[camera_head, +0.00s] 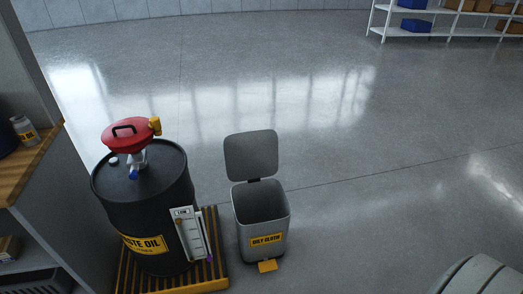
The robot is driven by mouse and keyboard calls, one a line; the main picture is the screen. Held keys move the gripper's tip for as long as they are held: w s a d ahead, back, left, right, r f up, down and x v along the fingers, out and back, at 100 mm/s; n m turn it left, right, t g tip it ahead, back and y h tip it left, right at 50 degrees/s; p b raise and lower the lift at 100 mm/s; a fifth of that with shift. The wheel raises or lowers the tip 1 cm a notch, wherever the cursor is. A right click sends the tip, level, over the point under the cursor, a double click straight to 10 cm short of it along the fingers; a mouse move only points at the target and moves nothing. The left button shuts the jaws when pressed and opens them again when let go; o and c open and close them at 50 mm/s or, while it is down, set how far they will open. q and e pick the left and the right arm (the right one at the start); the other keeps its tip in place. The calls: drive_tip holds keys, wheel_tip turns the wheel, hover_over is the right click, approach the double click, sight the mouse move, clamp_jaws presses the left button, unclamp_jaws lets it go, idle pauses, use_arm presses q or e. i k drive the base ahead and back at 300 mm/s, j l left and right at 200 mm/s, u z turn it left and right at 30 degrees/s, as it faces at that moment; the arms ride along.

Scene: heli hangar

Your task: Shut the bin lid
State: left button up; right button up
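The grey bin (262,222) stands on the floor just below the middle of the view, with a yellow label reading "OILY CLOTH" on its front. Its lid (251,155) is up, standing nearly upright at the back edge, and the bin's mouth is open. The inside is dark and I see no contents. A yellow pedal (267,266) sticks out at the foot of the bin's front. Neither of my grippers is in view.
A black waste oil drum (143,215) with a red-lidded funnel (131,135) stands left of the bin on a yellow-edged pallet (205,285). A wooden-topped bench (30,160) is at the left edge. White shelves (440,38) stand far right. Floor (390,190) right of the bin is clear.

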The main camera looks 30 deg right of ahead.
sight(253, 155)
drive_tip(key=i+l+z, duration=0.1)
drive_tip(key=l+z, duration=0.3)
drive_tip(key=i+l+z, duration=0.2)
drive_tip(key=l+z, duration=0.15)
drive_tip(key=i+l+z, duration=0.2)
drive_tip(key=z, duration=0.2)
drive_tip(key=i+l+z, duration=0.25)
drive_tip(key=z, duration=0.15)
drive_tip(key=i+l+z, duration=0.4)
drive_tip(key=i, duration=0.35)
drive_tip(key=i+l+z, duration=0.2)
drive_tip(key=i+u, duration=0.8)
drive_tip(key=i+l+u, duration=0.15)
drive_tip(key=i+u, duration=0.2)
drive_tip(key=i+l+u, duration=0.4)
drive_tip(key=i+u, duration=0.25)
drive_tip(key=u, duration=0.2)
drive_tip(key=i+l+u, duration=0.1)
drive_tip(key=u, duration=0.35)
drive_tip(key=i+l+u, duration=0.25)
drive_tip(key=u, duration=0.2)
drive_tip(key=i+l+u, duration=0.25)
drive_tip(key=u, duration=0.2)
